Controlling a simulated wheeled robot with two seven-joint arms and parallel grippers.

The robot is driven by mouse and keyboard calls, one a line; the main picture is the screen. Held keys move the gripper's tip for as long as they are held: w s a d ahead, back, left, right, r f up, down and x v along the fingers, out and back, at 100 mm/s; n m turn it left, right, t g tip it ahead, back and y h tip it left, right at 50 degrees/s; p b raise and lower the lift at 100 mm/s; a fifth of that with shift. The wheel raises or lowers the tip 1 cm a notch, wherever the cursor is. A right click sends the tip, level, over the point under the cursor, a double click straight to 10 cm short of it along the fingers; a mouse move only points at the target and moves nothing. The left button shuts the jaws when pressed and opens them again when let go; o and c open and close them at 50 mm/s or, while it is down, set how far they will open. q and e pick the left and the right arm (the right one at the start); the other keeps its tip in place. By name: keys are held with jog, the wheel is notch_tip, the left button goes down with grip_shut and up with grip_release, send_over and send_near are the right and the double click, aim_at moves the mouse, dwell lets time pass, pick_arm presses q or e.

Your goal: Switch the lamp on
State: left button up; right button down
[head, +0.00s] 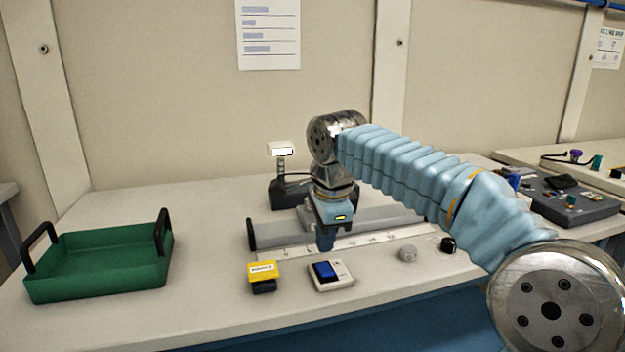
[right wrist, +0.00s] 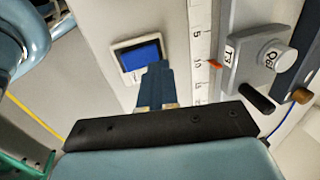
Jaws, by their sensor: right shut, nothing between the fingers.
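A small device with a white head (head: 283,150) on a short post stands on a dark base (head: 286,194) at the back of the table; it looks like the lamp. Its front face is bright, but I cannot tell whether it is lit. My arm partly hides its base, and I can make out no switch. My right gripper (head: 326,244) is shut and empty, pointing down in front of the lamp, over the ruler strip and behind the blue-screen meter (head: 331,275). In the right wrist view its closed fingers (right wrist: 158,70) overlap the edge of the meter (right wrist: 122,60). My left gripper is out of view.
A grey rail (head: 275,231) with a ruler strip (head: 287,252) crosses the table. In front are a yellow-topped block (head: 262,272), a grey knob (head: 408,253) and a black knob (head: 448,245). A green tray (head: 97,281) stands left; a control panel (head: 568,205) right. The table between tray and rail is clear.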

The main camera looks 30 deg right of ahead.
jog(key=shift+w+a+r, duration=0.15)
jog(key=shift+w+r, duration=0.15)
jog(key=shift+r, duration=0.2)
jog(key=shift+w+a+r, duration=0.1)
jog(key=shift+w+r, duration=0.15)
jog(key=shift+r, duration=0.2)
notch_tip(320, 180, up, 9)
jog(key=w, duration=0.1)
jog(key=shift+w+d+f, duration=0.15)
jog(key=shift+w+d, duration=0.05)
jog(key=shift+d, duration=0.25)
